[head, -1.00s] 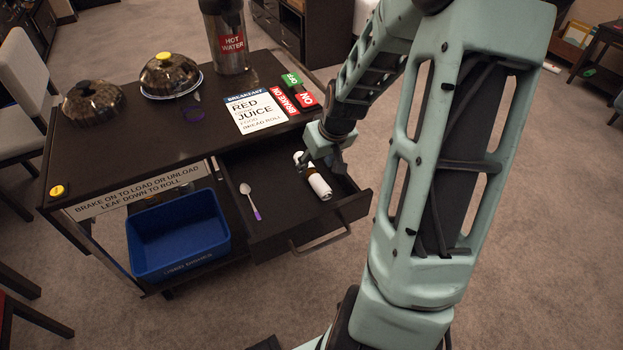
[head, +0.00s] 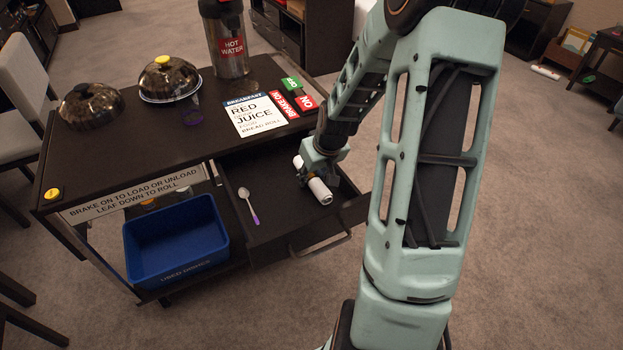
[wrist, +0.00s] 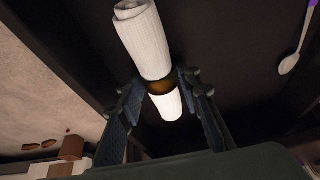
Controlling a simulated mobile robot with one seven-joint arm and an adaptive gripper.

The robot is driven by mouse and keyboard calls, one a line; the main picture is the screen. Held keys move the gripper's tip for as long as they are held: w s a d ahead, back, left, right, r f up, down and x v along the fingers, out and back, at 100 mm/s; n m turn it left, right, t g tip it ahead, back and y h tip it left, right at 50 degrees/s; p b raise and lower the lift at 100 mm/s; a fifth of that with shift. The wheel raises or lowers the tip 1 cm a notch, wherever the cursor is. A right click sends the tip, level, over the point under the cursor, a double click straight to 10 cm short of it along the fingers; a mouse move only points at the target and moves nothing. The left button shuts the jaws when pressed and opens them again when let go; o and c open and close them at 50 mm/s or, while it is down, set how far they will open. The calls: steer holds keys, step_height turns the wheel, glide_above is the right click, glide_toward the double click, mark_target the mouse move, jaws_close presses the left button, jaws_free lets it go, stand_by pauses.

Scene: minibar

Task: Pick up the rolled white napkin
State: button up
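The rolled white napkin (head: 319,191) lies in the open drawer of the cart. In the wrist view the napkin (wrist: 145,42) is a white roll with a brown band around its middle. My gripper (head: 308,177) is down in the drawer at the napkin. In the wrist view the fingers of my gripper (wrist: 160,82) stand on both sides of the roll at the band, close against it, and appear shut on it. The napkin still looks to be at drawer level. My wrist hides part of it in the head view.
A spoon with a purple handle (head: 249,205) lies left of the napkin in the drawer (head: 275,205). A blue bin (head: 178,240) stands left, below the cart top. A hot water flask (head: 232,45), domed covers (head: 170,80) and a menu card (head: 254,115) are on top.

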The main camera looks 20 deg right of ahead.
steer(key=c, duration=0.7)
steer(key=shift+o, duration=0.2)
